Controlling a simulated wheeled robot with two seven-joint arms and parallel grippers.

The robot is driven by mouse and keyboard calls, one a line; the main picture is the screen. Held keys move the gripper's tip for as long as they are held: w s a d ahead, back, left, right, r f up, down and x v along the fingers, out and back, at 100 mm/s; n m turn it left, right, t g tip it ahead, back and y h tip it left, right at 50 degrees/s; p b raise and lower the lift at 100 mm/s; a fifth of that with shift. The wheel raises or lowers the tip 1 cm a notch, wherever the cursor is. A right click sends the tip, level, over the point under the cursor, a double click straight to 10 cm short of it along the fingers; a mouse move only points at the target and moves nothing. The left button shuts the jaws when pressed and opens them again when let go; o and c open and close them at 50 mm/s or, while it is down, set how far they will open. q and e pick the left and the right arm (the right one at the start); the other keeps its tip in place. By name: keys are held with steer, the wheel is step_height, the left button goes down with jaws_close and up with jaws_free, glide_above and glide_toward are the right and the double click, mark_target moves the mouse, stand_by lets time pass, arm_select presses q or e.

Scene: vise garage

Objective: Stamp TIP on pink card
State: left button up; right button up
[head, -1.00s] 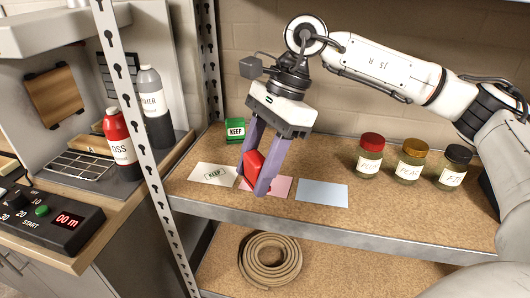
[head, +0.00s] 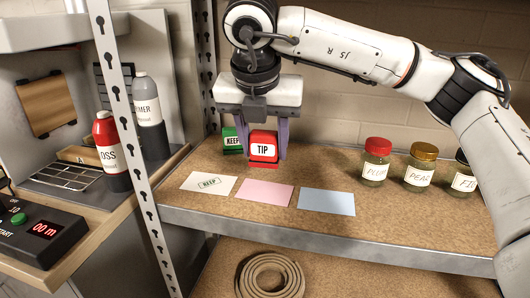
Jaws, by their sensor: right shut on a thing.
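The red TIP stamp (head: 263,146) is between the fingers of my right gripper (head: 260,145), which is shut on it. The stamp is upright behind the pink card, at about the shelf surface; I cannot tell whether it touches the shelf. The pink card (head: 264,192) lies flat on the shelf, and no mark shows on it. The white card (head: 209,184) to its left bears a KEEP print. The blue card (head: 327,201) to its right is blank. The green KEEP stamp (head: 232,140) stands just left of the red one. My left gripper is not in view.
Three jars stand at the right of the shelf (head: 400,219): red-lidded (head: 376,162), gold-lidded (head: 420,168) and black-lidded (head: 464,178), the last partly behind my arm. A perforated metal post (head: 131,130) rises at the left. A coiled hose (head: 270,277) lies on the lower shelf.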

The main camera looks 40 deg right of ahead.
mark_target(265, 162)
steer(key=shift+d+m, duration=0.1)
steer(key=shift+m, duration=0.3)
steer(key=shift+f+b, duration=0.4)
steer(key=shift+f, duration=0.2)
step_height(265, 162, down, 3)
steer(key=shift+r+b, duration=0.15)
steer(key=shift+b, duration=0.45)
steer(key=shift+f+b, duration=0.4)
steer(key=shift+f, duration=0.55)
steer(key=shift+f+b, duration=0.55)
steer(key=shift+f, duration=0.05)
steer(key=shift+r+p, duration=1.85)
steer(key=shift+r, duration=1.7)
